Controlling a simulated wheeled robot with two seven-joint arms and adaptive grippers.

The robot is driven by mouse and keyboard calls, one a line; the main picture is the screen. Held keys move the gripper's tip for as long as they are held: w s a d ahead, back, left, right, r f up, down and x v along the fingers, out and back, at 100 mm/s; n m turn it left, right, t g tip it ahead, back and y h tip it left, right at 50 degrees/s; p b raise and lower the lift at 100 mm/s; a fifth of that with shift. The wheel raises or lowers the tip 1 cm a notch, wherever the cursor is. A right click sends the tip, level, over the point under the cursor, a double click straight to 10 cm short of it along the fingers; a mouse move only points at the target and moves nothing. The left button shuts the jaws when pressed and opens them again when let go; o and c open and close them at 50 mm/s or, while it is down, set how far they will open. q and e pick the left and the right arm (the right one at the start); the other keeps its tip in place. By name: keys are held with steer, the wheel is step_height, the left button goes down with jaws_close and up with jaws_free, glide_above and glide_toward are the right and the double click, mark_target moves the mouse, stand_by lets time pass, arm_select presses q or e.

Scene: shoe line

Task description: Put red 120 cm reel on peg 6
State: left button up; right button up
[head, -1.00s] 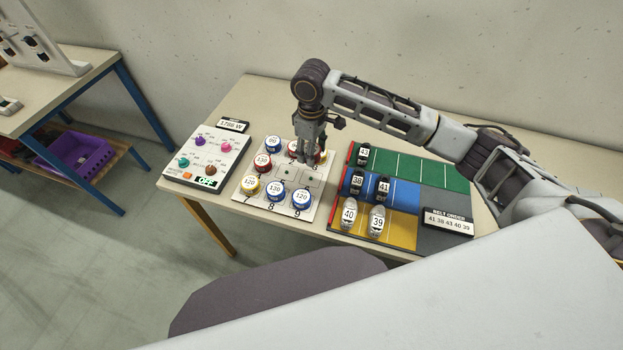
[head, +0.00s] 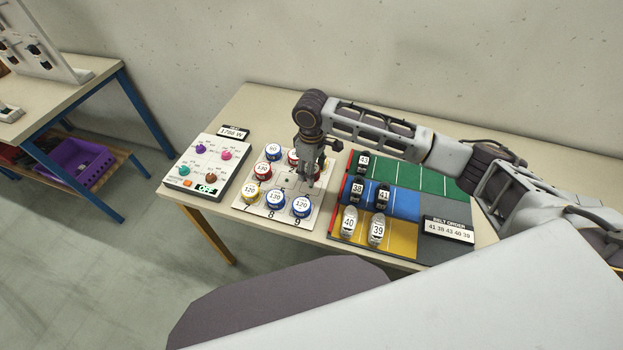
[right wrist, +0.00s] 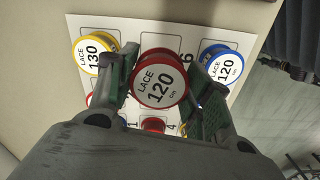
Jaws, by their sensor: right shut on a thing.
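My right gripper (head: 307,180) is over the right middle part of the white peg board (head: 236,206). In the right wrist view, its two fingers (right wrist: 161,90) are shut on the red reel (right wrist: 160,80) labelled LACE 120 cm. The reel faces the camera and overlaps the square marked 6 (right wrist: 188,58). Peg 6 itself is hidden under the reel, and I cannot tell whether the reel touches it. In the head view the gripper mostly hides the reel. My left gripper is not in view.
A yellow 130 cm reel (right wrist: 93,51) and a blue 120 cm reel (right wrist: 223,63) flank the held reel closely. Other reels, such as the yellow 120 (head: 250,191), stand on the board. A control panel (head: 205,168) is left; a coloured shoe tray (head: 411,241) is right.

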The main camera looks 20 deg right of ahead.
steer(key=shift+f, duration=2.5)
steer(key=shift+f+p, duration=0.35)
steer(key=shift+f, duration=0.15)
steer(key=o, duration=1)
step_height(320, 180, up, 13)
steer(key=shift+b, duration=0.35)
